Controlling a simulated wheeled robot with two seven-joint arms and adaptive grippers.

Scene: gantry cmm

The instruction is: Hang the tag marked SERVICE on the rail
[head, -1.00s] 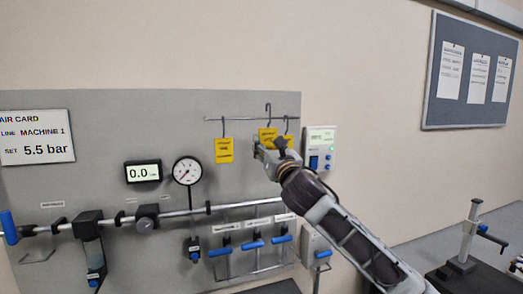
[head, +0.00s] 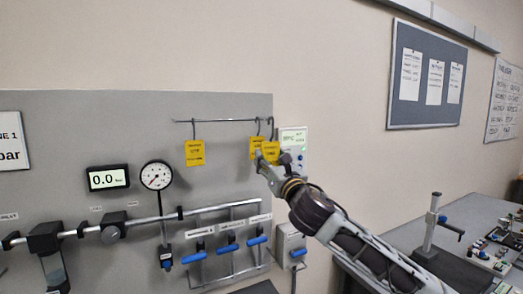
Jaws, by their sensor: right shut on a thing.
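A thin rail (head: 222,121) runs along the top of the grey panel. One yellow tag (head: 195,153) hangs from it by a hook at the left. A second yellow tag (head: 255,146) hangs near the right end, partly covered. My right gripper (head: 264,161) is shut on a third yellow tag (head: 271,151), just right of and overlapping the second. The held tag's hook rises to about rail height at the rail's right end; I cannot tell whether it is over the rail. The lettering on the tags is too small to read. My left gripper is not in view.
A pale box with a green display (head: 294,138) is on the wall just right of the held tag. Below are a round gauge (head: 157,175), a digital display (head: 108,178) and pipes with blue handles (head: 228,248). The rail is clear between the left and second tags.

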